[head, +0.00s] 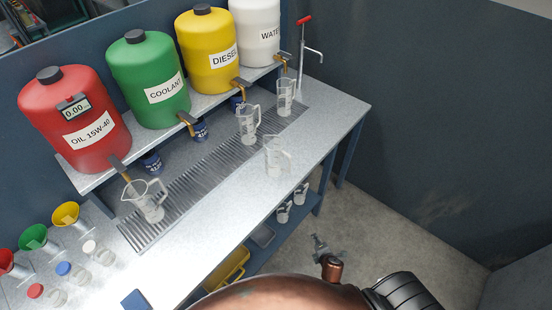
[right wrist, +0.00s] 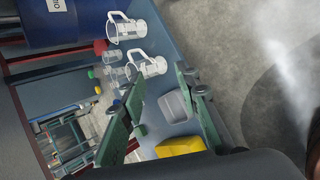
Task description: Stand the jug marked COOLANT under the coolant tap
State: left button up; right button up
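The green COOLANT tank (head: 148,78) stands on the raised shelf, and its tap (head: 187,119) points over the drip grate. No jug stands directly below that tap. Clear jugs stand on the bench: one by the oil tap (head: 147,201), one by the diesel tap (head: 248,124), one by the water tap (head: 285,97), and one near the front edge (head: 275,157). I cannot read any jug's marking. My right gripper (head: 319,245) is open and empty beside the bench's lower shelf; its spread fingers also show in the right wrist view (right wrist: 160,80). My left gripper is out of view.
Coloured funnels (head: 34,237) and small capped bottles (head: 66,270) occupy the bench's left end. Part of the drip grate (head: 200,168) is bare. Open floor lies right of the bench.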

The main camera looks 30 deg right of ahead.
jog(key=w+r+n+t+h, duration=0.15)
jog(key=w+r+n, duration=0.3)
jog(key=r, duration=0.45)
jog(key=w+r+n+t+y, duration=0.1)
jog(key=w+r+n+t, duration=0.2)
jog(key=w+r, duration=0.45)
jog(key=n+t, duration=0.5)
jog(key=n, duration=0.3)
send_near(290, 164)
jog(key=w+d, duration=0.2)
jog(key=w, duration=0.1)
jog(key=shift+n, duration=0.45)
jog(key=w+p, duration=0.2)
jog(key=w, duration=0.5)
jog(key=shift+w+r, duration=0.1)
jog(key=shift+w, duration=0.15)
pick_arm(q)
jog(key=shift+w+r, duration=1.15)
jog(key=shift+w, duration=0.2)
pick_arm(e)
grip_shut()
